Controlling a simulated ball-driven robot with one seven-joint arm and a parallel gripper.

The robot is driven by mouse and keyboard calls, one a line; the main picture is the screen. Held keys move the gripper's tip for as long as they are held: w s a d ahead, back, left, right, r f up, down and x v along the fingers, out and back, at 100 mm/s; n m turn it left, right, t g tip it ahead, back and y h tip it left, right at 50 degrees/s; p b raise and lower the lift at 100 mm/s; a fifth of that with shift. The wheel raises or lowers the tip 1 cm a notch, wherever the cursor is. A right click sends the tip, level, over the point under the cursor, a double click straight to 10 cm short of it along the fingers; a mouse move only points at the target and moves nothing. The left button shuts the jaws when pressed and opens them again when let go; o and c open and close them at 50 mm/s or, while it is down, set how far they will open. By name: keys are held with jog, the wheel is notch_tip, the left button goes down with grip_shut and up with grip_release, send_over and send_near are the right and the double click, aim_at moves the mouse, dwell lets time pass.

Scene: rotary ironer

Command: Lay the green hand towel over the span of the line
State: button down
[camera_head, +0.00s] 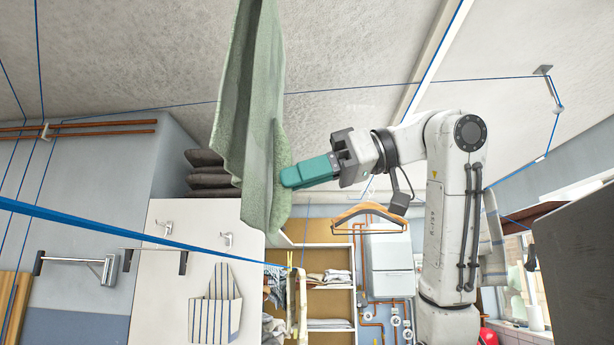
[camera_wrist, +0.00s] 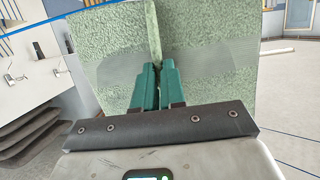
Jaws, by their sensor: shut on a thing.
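The green hand towel (camera_head: 245,110) hangs long and creased left of centre in the head view, its top beyond the upper frame edge. My gripper (camera_head: 290,178) has teal fingers shut on the towel's right edge, toward its lower end. In the wrist view my gripper (camera_wrist: 153,72) pinches a fold of the towel (camera_wrist: 210,75), which spreads to both sides. A thin blue line (camera_head: 400,83) crosses beneath the ceiling and passes the towel. A thicker, nearer blue line (camera_head: 120,228) runs from the left edge below the gripper. I cannot tell whether the towel touches either line.
A wooden hanger (camera_head: 370,215) hangs below my forearm. A shelf unit (camera_head: 330,262) with folded cloths stands behind. A dark panel (camera_head: 580,255) fills the right edge.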

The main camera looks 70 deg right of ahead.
aim_at(270, 176)
jog(key=shift+w+a, duration=0.3)
jog(key=shift+w, duration=0.45)
jog(key=shift+w+a, duration=0.25)
jog(key=shift+w, duration=0.5)
jog(key=shift+w+a, duration=0.3)
jog(key=shift+w, duration=0.45)
notch_tip(270, 176, down, 44)
jog(key=b, duration=3.3)
jog(key=shift+f+b, duration=0.15)
jog(key=shift+b, duration=0.25)
jog(key=shift+f, duration=0.4)
jog(key=c, duration=1.1)
grip_release()
jog(key=shift+s, duration=0.1)
